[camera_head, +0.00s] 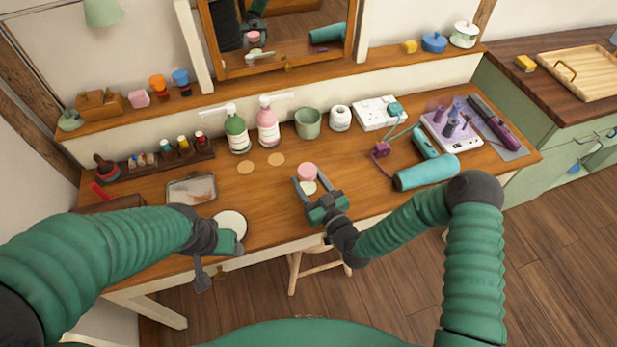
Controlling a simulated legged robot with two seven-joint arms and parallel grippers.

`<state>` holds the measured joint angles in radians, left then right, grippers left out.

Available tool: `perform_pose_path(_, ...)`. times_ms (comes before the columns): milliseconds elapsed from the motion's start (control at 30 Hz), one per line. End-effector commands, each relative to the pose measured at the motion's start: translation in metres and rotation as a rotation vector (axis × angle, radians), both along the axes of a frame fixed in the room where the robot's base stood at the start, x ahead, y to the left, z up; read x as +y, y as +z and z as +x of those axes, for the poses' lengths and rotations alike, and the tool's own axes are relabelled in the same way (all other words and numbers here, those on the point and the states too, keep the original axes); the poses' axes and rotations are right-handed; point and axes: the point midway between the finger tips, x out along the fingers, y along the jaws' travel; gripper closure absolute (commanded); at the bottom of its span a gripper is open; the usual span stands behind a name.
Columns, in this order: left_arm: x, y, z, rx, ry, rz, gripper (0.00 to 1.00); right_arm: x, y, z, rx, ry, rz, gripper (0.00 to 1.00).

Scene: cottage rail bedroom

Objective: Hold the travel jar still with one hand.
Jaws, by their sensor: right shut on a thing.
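The travel jar, a small pale jar with a pink lid (307,172), stands upright on the wooden dressing table just in front of its middle. My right gripper (310,189) reaches in from the front and is shut on the jar, one finger on each side. The jar's lower part is partly hidden by the gripper. My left gripper (226,244) is at the table's front edge, left of the jar and apart from it. Its fingers are not clear from this angle.
A round white dish (231,222) lies beside my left gripper. A tray (191,189) is behind it. Green (237,134) and pink (268,128) pump bottles stand behind the jar. A teal hair dryer (426,172) lies to the right. A stool (313,262) stands below.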

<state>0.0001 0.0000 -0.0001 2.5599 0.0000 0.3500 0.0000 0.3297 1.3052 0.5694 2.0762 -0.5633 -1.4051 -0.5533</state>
Motion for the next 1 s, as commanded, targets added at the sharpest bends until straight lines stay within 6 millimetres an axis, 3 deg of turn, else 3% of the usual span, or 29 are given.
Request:
perform_pose_path(300,0.000,-0.002,0.000,0.000,0.000,0.000,0.34,0.001,0.008,-0.093,0.003,0.002,0.002,0.94)
perform_pose_path(433,0.000,-0.004,0.000,0.000,0.000,0.000,0.34,0.002,0.010,-0.123,0.003,0.002,0.002,0.94)
perform_pose_path(600,0.000,-0.005,0.000,0.000,0.000,0.000,0.34,0.001,0.013,-0.139,-0.001,-0.001,0.002,0.94)
perform_pose_path(867,0.000,-0.005,0.000,0.000,0.000,0.000,0.34,0.001,0.014,-0.141,-0.003,-0.002,0.001,0.94)
perform_pose_path(900,0.000,-0.005,0.000,0.000,0.000,0.000,0.34,0.001,0.014,-0.141,-0.003,-0.002,0.001,0.51)
perform_pose_path(1000,0.000,-0.005,0.000,0.000,0.000,0.000,0.34,0.001,0.014,-0.141,-0.003,-0.002,0.001,0.65)
